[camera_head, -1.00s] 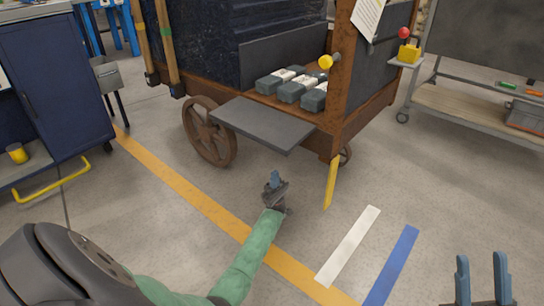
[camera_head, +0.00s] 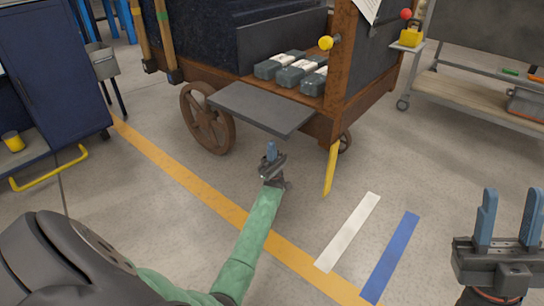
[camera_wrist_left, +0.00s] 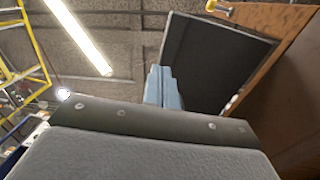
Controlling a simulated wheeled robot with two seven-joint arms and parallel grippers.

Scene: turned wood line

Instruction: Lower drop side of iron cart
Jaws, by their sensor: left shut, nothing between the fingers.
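The iron cart (camera_head: 340,85) has a brown rusty frame and spoked wheels. Its drop side, a flat dark grey panel (camera_head: 262,108), sticks outward from the bed, roughly level. In the left wrist view the dark panel (camera_wrist_left: 215,65) shows above and beyond the fingers, seen from below. My left gripper (camera_head: 271,152) is shut and empty, pointing up just below and in front of the panel's outer edge, seemingly apart from it. The blue fingertips also show in the left wrist view (camera_wrist_left: 160,85). My right gripper (camera_head: 510,215) is open and empty at the lower right, away from the cart.
Several grey blocks with white bands (camera_head: 290,68) lie on the cart bed. A yellow knob (camera_head: 326,43) sits on the corner post, and a yellow strip (camera_head: 332,168) hangs below. A blue cabinet (camera_head: 50,75) stands left, a grey trolley (camera_head: 470,95) right. The floor in front is clear.

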